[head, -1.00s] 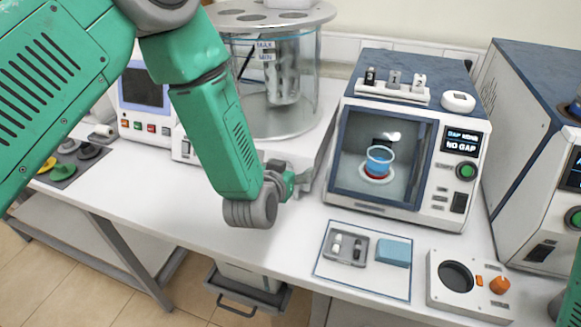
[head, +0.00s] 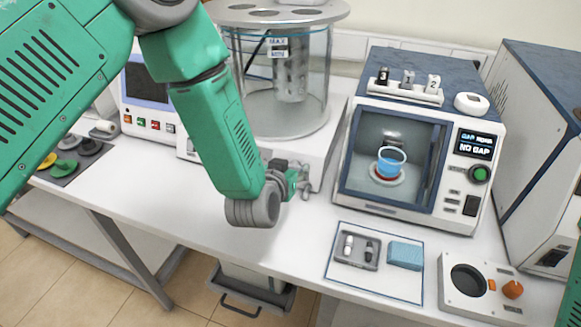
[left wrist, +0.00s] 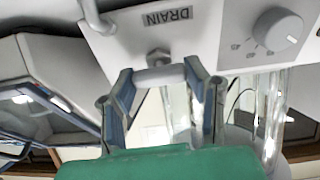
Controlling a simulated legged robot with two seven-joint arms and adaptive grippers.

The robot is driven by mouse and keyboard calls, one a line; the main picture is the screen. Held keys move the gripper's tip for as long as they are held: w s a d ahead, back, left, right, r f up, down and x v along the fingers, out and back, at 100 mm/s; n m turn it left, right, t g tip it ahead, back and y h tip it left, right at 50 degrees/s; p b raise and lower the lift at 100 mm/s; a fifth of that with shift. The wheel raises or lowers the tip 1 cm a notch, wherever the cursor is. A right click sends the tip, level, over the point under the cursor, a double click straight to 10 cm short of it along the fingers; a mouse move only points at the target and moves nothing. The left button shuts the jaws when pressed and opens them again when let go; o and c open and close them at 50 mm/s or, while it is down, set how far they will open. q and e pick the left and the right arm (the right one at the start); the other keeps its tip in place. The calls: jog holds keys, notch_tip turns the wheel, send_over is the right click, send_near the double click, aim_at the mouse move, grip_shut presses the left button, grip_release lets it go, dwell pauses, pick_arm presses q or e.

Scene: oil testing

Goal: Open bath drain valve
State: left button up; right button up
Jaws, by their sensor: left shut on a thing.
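The bath is a clear glass jar (head: 326,105) on a white base, with MAX and MIN marks and a round metal lid. In the left wrist view, its base (left wrist: 125,45) carries an upside-down DRAIN label (left wrist: 167,17), with a metal nut and a short grey drain valve handle (left wrist: 158,76) near it. My left gripper (left wrist: 160,79) has one finger at each end of this handle and is shut on it.
A blue-white tester (head: 420,140) with a blue cup (head: 390,162) inside stands to the right. A mat (head: 374,285) with a small tray and blue block lies in front. A dial (left wrist: 278,30) sits beside the DRAIN label.

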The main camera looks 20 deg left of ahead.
pick_arm(q)
jog(key=shift+r+n, duration=0.15)
jog(key=shift+n, duration=0.85)
jog(key=shift+d+n+b, duration=0.15)
jog(key=shift+n+b, duration=0.15)
jog(key=shift+n, duration=0.1)
jog(key=n, duration=0.3)
jog(key=shift+a+n+y+b, duration=0.3)
jog(key=shift+a+n+b, duration=0.05)
jog(key=shift+n, duration=0.05)
jog(key=n, duration=0.2)
jog(key=shift+d+n+b, duration=0.1)
jog(key=shift+n+b, duration=0.2)
jog(key=shift+n, duration=0.1)
jog(key=n+b, duration=0.1)
jog(key=n, duration=0.2)
jog(key=shift+n+y, duration=0.4)
jog(key=n, duration=0.2)
jog(key=n+b, duration=0.1)
jog(key=n, duration=0.1)
jog(key=shift+f+n+g, duration=0.2)
jog(key=shift+n+g, duration=0.2)
pick_arm(e)
jog(key=f, duration=0.4)
jog(key=shift+d, duration=0.3)
pick_arm(q)
jog(key=shift+s, duration=0.1)
pick_arm(e)
jog(key=shift+f, duration=0.1)
